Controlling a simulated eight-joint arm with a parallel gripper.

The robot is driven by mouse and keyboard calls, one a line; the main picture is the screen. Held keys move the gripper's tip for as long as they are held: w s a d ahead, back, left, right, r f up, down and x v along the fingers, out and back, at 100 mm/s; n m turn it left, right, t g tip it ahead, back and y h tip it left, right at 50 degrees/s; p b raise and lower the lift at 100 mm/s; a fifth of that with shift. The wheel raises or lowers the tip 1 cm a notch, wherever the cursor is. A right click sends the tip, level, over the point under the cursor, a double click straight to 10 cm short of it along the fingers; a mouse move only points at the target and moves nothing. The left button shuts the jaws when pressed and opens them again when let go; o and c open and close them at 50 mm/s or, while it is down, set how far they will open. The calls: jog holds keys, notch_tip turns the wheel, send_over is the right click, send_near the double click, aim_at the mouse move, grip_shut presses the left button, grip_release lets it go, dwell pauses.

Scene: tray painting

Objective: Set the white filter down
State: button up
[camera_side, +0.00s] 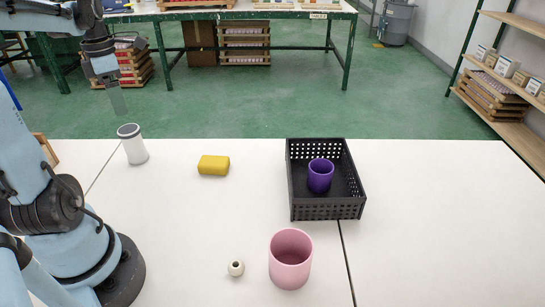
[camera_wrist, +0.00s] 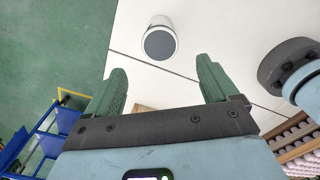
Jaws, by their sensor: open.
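The white filter (camera_side: 134,150) is a white cylinder with a dark top, standing on the white table at the left near its far edge. In the wrist view the filter (camera_wrist: 172,31) shows its dark round top, just beyond my fingertips. My gripper (camera_side: 117,101) is above the filter and a little to its left in the side view, with a clear gap. In the wrist view my gripper (camera_wrist: 160,66) has its two green fingers spread apart with nothing between them.
A yellow block (camera_side: 214,165) lies to the right of the filter. A black perforated crate (camera_side: 328,211) holds a purple cup (camera_side: 320,176). A pink cup (camera_side: 290,262) and a small cream-coloured round object (camera_side: 236,268) stand near the front. The table's right side is clear.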

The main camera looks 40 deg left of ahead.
jog(key=shift+d+r, duration=0.1)
jog(key=shift+r, duration=0.05)
jog(key=w+d+f+m+t, duration=0.1)
jog(key=w+d+m+t, duration=0.1)
jog(key=d+m, duration=0.7)
jog(key=w+d+m+t, duration=0.2)
jog(key=w+d+m, duration=0.1)
jog(key=d+m, duration=0.7)
jog(key=w+d+f+m+t, duration=0.1)
jog(key=w+d+m+t, duration=0.2)
jog(key=d+m, duration=0.7)
jog(key=m, duration=0.4)
jog(key=shift+w+f+m, duration=0.3)
jog(key=shift+f+m, duration=0.05)
jog(key=shift+m, duration=0.05)
